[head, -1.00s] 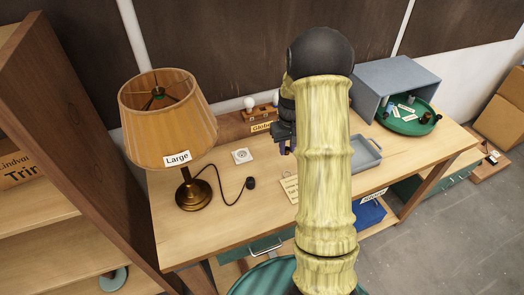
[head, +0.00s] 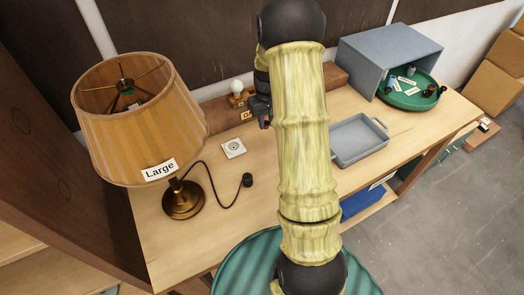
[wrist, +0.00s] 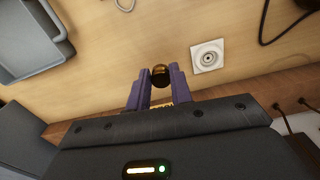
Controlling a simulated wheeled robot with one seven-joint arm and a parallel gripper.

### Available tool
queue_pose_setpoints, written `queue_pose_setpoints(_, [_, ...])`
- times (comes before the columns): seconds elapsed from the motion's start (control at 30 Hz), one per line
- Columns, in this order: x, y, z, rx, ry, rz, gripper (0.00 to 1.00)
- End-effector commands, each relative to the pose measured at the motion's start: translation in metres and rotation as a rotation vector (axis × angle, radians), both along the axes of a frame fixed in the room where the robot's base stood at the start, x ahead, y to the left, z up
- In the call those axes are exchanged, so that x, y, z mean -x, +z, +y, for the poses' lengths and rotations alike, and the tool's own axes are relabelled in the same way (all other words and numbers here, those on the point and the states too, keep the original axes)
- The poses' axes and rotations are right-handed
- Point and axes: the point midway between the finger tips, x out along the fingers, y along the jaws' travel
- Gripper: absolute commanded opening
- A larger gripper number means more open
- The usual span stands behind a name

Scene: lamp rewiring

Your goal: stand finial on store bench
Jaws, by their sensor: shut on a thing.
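The finial (wrist: 161,71) is a small, dark brass-coloured ball between the two purple fingertips in the wrist view. My gripper (wrist: 158,80) is shut on it, above the wooden bench top. In the head view my gripper (head: 266,122) is mostly hidden behind my arm, and the finial cannot be made out there. The wooden bench (head: 190,240) carries a lamp (head: 135,120) with a pleated orange shade labelled "Large" and a brass base. I cannot tell from the pictures whether this is the store bench.
A wall socket plate (head: 233,148) and a black cord (head: 215,200) lie beside the lamp. A grey tray (head: 358,140), a grey box (head: 370,60) and a green round tray (head: 432,100) stand to the right. Cardboard boxes (head: 500,75) are beyond. Open floor (head: 460,220) lies right.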

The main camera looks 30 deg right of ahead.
Motion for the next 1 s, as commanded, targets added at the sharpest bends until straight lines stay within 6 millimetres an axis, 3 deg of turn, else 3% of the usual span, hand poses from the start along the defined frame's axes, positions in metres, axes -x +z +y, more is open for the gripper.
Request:
queue_pose_setpoints(0.03, [0.000,-0.013,0.000,0.000,0.000,0.000,0.02])
queue_pose_setpoints(0.23, [0.000,-0.034,-0.001,0.000,-0.002,0.000,0.02])
queue_pose_setpoints(0.73, [0.001,-0.040,-0.002,0.000,-0.003,0.002,0.02])
queue_pose_setpoints(1.0, [0.002,-0.083,-0.001,-0.001,-0.004,0.005,0.02])
